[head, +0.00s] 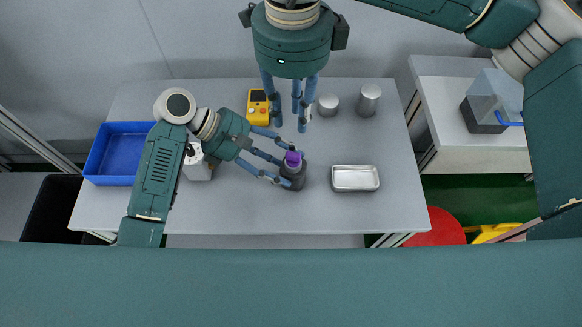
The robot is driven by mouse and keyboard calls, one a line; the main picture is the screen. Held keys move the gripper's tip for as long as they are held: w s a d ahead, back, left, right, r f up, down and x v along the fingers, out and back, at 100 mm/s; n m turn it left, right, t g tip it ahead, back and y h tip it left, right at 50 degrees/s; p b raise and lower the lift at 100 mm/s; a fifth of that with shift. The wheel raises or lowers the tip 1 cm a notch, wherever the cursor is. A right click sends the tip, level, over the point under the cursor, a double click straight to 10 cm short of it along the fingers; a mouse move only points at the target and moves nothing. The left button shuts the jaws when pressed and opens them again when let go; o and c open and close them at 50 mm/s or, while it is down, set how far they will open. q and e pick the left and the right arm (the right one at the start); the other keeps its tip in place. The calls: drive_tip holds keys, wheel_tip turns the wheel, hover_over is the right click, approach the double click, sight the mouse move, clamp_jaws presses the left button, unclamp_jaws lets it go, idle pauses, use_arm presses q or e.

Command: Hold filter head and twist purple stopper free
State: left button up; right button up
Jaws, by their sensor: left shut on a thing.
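The purple stopper (293,158) sits on top of a short dark body, which I take as the filter head (294,181), standing upright on the grey table. My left gripper (289,166) reaches in from the left, its fingers closed around the filter head just below and beside the stopper. The exact finger contact is too small to see. My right gripper (289,118) hangs from above, behind the stopper and apart from it. Its fingers are spread and nothing shows between them.
A metal tray (355,180) stands right of the filter head. A blue bin (113,178) and a white box (197,170) are at left. The table's front middle is clear.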

use_arm(q)
drive_tip(key=shift+a+f, duration=0.1)
drive_tip(key=o, duration=1)
drive_tip(key=shift+w, duration=0.1)
drive_tip(key=shift+o, duration=0.2)
drive_tip(key=v, duration=1.2)
